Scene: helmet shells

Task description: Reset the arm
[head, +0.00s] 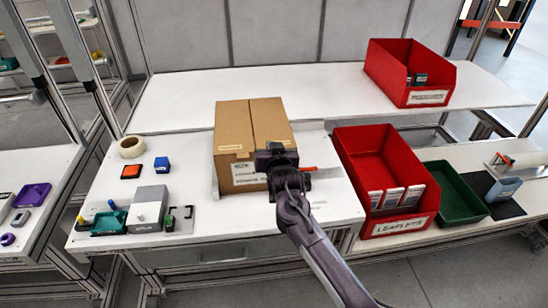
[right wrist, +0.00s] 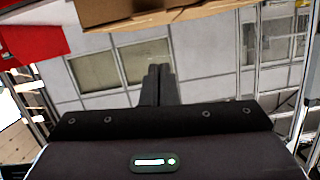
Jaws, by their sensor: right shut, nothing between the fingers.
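My right arm reaches in from the lower right of the head view. Its gripper (head: 274,150) is in front of the right side of a closed cardboard box (head: 232,132) on the white table and hides part of it. I cannot tell from the head view whether they touch. In the right wrist view the two dark fingers (right wrist: 158,84) are together with nothing between them. The box's edge (right wrist: 150,14) shows at the top of that view. My left gripper is in neither view.
A red bin of leaflets (head: 356,150) stands right of the box, with a green tray (head: 456,196) beyond it. Another red bin (head: 386,66) is on the back shelf. A tape roll (head: 131,147) and a grey device (head: 148,206) are on the left.

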